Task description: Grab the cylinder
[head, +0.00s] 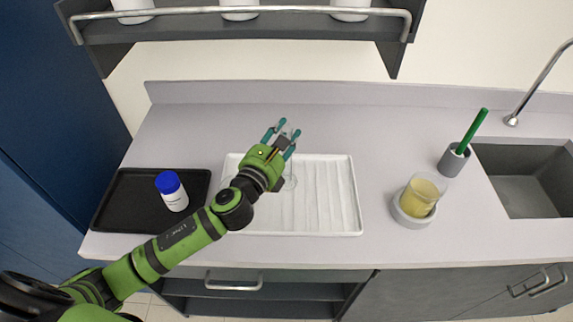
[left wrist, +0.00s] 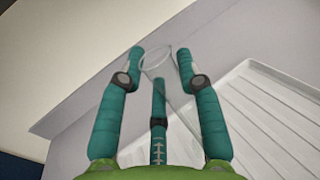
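A clear glass cylinder (left wrist: 165,68) shows in the left wrist view, its round rim between the fingertips of my left gripper (left wrist: 160,55) and its body running down to the right behind a finger. In the head view its clear round base (head: 291,183) shows faintly on the white ribbed tray (head: 335,195), beside my wrist; the gripper hides much of the rest. My left gripper (head: 289,129) has teal fingers spread apart on either side of the cylinder. I see no clear grip on the glass. My right gripper is not in view.
A black tray (head: 120,205) holds a white bottle with a blue cap (head: 172,190) at left. A beaker of yellow liquid (head: 420,195) stands on a round base at right, near a grey holder with a green-handled tool (head: 455,160) and the sink (head: 520,180). A shelf (head: 240,27) overhangs the back.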

